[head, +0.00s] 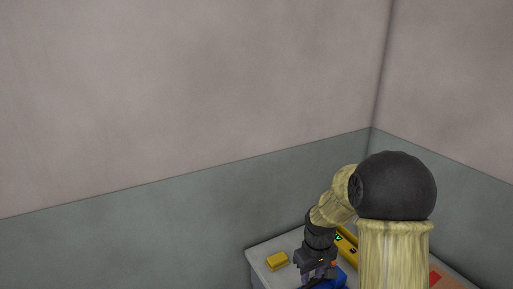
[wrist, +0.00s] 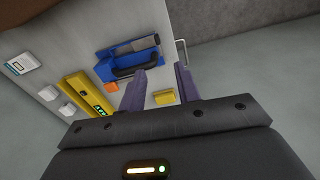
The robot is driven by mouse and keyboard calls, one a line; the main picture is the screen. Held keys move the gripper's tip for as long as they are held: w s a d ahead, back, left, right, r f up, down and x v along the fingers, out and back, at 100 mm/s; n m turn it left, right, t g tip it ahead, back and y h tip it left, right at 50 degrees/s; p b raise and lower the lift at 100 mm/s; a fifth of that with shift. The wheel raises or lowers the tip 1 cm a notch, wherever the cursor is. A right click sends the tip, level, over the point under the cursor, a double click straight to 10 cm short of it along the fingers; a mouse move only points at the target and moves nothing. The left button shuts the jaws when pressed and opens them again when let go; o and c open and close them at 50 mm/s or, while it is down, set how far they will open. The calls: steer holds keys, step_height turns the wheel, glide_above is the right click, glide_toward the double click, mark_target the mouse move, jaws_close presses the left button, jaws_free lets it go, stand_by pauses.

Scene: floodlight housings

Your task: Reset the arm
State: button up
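My gripper (wrist: 160,70) shows in the wrist view with its two purple-grey fingers apart and nothing held between them. It points down over a grey worktop (wrist: 90,28). In the head view my gripper (head: 318,275) is low in the picture, above the worktop (head: 257,254), and its fingertips are hard to make out. My arm bends down to it from the right.
The yellow block (head: 277,261) lies left of my gripper in the head view. Walls (head: 200,210) stand behind.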

steer(key=s+a+r+m+t, duration=0.1)
steer(key=s+r+m, duration=0.1)
steer(key=s, duration=0.5)
steer(key=s+r+m+t, duration=0.1)
steer(key=s+r+m, duration=0.1)
steer(key=s+r, duration=0.2)
steer(key=s, duration=0.3)
steer(key=shift+s+a+m, duration=0.3)
steer(key=shift+s+a, duration=0.05)
steer(key=shift+a, duration=0.05)
